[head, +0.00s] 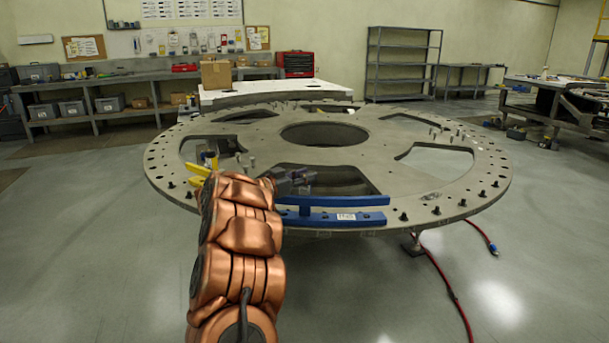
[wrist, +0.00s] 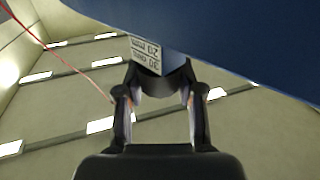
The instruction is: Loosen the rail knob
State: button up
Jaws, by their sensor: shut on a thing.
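The blue rail (head: 335,217) lies along the near edge of the big round grey plate (head: 220,130), with a white label on its front face. My gripper (head: 295,183) is at the rail's left part, at the end of my copper arm. In the wrist view the blue rail (wrist: 250,35) spans the top. My two fingers (wrist: 160,78) close from both sides around a dark piece (wrist: 160,86) under the labelled blue end. This piece appears to be the rail knob; its shape is mostly in shadow. In the head view I cannot make out the knob.
The plate has large cutouts and several black bolts along its rim. A yellow part (head: 198,170) sits left of my gripper. A red hose (head: 447,285) lies on the floor at right. A bench (head: 140,85) and a shelf rack (head: 403,60) stand behind.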

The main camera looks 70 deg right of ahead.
jog(key=shift+t, duration=0.3)
jog(key=o, duration=1.2)
jog(key=shift+w+a, duration=0.1)
jog(key=v, duration=1.2)
jog(key=shift+f, duration=0.15)
